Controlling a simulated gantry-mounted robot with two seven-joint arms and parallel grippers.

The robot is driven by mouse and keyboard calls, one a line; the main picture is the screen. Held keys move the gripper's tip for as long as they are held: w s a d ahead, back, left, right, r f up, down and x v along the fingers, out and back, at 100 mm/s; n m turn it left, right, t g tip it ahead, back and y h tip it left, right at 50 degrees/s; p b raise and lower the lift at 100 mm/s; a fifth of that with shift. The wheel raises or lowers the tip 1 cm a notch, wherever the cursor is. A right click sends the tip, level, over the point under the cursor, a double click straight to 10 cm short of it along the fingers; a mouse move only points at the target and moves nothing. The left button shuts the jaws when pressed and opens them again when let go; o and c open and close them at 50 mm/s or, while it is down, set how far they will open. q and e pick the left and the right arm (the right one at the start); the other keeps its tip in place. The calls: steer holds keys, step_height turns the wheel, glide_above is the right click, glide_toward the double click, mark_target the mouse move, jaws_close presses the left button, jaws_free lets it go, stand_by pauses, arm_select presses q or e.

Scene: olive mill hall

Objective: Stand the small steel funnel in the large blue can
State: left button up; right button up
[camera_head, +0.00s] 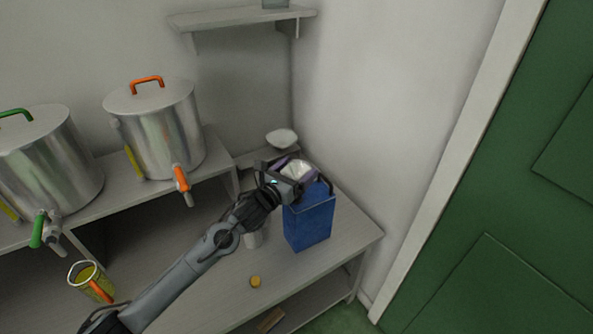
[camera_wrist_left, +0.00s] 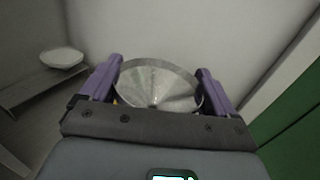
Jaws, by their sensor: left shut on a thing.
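The small steel funnel (camera_wrist_left: 155,84) is between the purple fingers of my left gripper (camera_wrist_left: 152,88), wide mouth up. In the head view the funnel (camera_head: 297,170) shows at the top of the large blue can (camera_head: 310,222), held by my left gripper (camera_head: 294,172). The gripper is shut on the funnel. The can stands upright on the bench near its right end. The gripper hides the can's opening and the funnel's spout, so I cannot tell whether the spout is inside the can. My right gripper is not in view.
Two steel drums (camera_head: 157,130) (camera_head: 45,165) with taps stand on a raised shelf at left. A white bowl (camera_head: 281,138) is behind the can. A yellow jug (camera_head: 90,281) and a yellow cap (camera_head: 255,281) are on the bench (camera_head: 337,262). A wall is close on the right.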

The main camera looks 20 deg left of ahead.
arm_select(q)
steer(key=shift+f, duration=0.2)
steer(key=shift+f+b, duration=0.3)
steer(key=shift+b, duration=0.1)
steer(key=shift+f, duration=0.1)
stand_by(0.3)
steer(key=shift+c, duration=0.6)
steer(key=shift+f, duration=0.2)
steer(key=shift+a+f, duration=0.1)
steer(key=shift+f, duration=0.1)
stand_by(0.4)
steer(key=shift+f+b, duration=0.4)
steer(key=shift+b, duration=0.15)
